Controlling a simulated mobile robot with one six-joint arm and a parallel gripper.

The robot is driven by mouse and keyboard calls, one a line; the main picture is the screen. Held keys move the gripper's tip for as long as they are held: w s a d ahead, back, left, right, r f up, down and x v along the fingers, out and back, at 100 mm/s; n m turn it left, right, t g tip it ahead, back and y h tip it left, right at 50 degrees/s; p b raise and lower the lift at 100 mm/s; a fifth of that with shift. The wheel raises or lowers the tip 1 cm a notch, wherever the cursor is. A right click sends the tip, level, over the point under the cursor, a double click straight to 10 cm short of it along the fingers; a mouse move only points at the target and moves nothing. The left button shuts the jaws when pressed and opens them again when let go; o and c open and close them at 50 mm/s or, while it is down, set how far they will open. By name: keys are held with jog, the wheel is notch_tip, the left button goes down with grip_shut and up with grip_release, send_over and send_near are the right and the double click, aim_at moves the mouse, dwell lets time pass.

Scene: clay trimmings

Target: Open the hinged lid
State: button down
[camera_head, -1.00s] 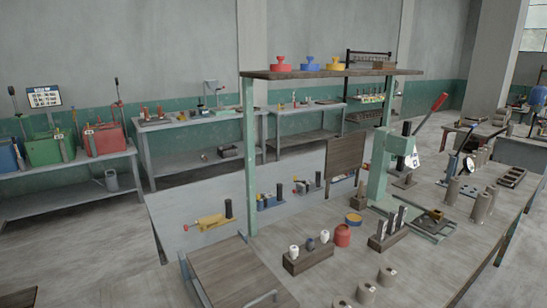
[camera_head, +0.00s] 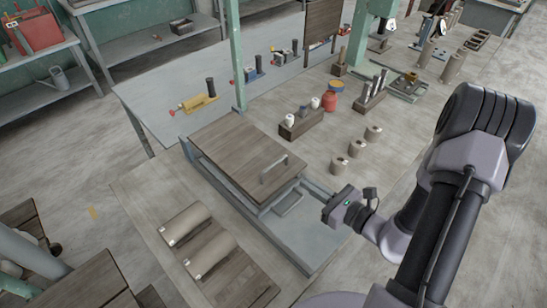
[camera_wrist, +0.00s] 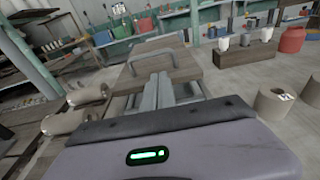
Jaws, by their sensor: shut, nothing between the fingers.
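The hinged lid (camera_head: 228,150) is a flat brown wooden board lying closed on a low grey metal box (camera_head: 290,203). A grey bar handle (camera_head: 274,168) stands on its top, near the edge facing my arm. My gripper (camera_head: 307,184) is beside that edge, with its fingers shut and empty, pointing at the lid. In the wrist view, the shut fingers (camera_wrist: 158,88) end close to the lid (camera_wrist: 200,66) and its handle (camera_wrist: 150,58). I cannot tell whether the fingertips touch the lid. The hinge is not clearly visible.
Two clay rolls (camera_head: 200,240) lie on boards in front of the box. Several clay cylinders (camera_head: 356,148), a wooden block with small bottles (camera_head: 302,124) and a red jar (camera_head: 330,101) stand behind and right of it. A green post (camera_head: 237,60) rises behind the lid.

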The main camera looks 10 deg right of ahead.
aim_at(284, 174)
jog(key=b+x, duration=0.1)
jog(key=x, duration=0.8)
jog(key=shift+w+a+f, duration=0.1)
jog(key=shift+w+a, duration=0.05)
jog(key=shift+w, duration=0.2)
